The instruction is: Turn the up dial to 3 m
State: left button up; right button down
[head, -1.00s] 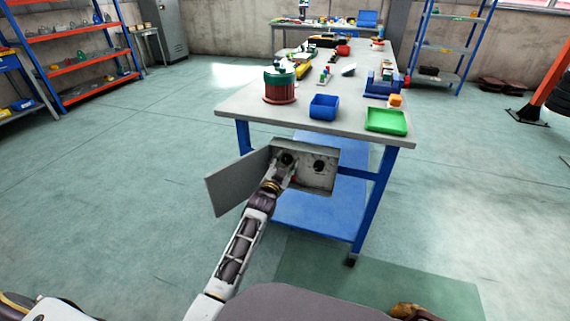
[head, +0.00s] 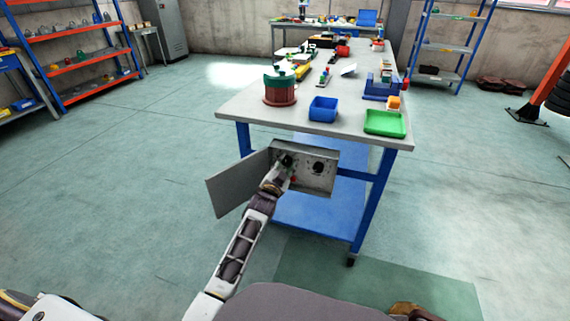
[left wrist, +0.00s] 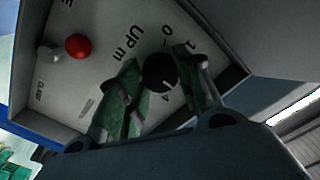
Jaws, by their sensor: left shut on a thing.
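The up dial (left wrist: 158,72) is a round black knob on a grey panel, beside the printed words "UP m" in the left wrist view. Scale figures, including 0 and 1, stand around it, partly hidden by my fingers. My left gripper (left wrist: 163,78) has its greenish fingers on either side of the knob and is shut on it. I cannot read which figure the dial points to. In the head view, my left gripper (head: 284,172) reaches the left dial of the open control box (head: 312,181) under the table. My right gripper is not in view.
A second black dial (head: 318,167) sits to the right on the panel. A red button (left wrist: 78,46) and a pale lever (left wrist: 48,54) are near the up dial. The open box door (head: 236,183) stands left of my gripper. The table (head: 345,130) overhangs the box.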

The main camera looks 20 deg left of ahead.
pick_arm(q)
jog(key=o, duration=1)
jog(key=shift+o, duration=0.2)
jog(key=shift+s, duration=0.1)
jog(key=shift+s, duration=0.15)
jog(key=s, duration=1.1)
jog(key=shift+s+a, duration=0.25)
jog(key=shift+r, duration=0.1)
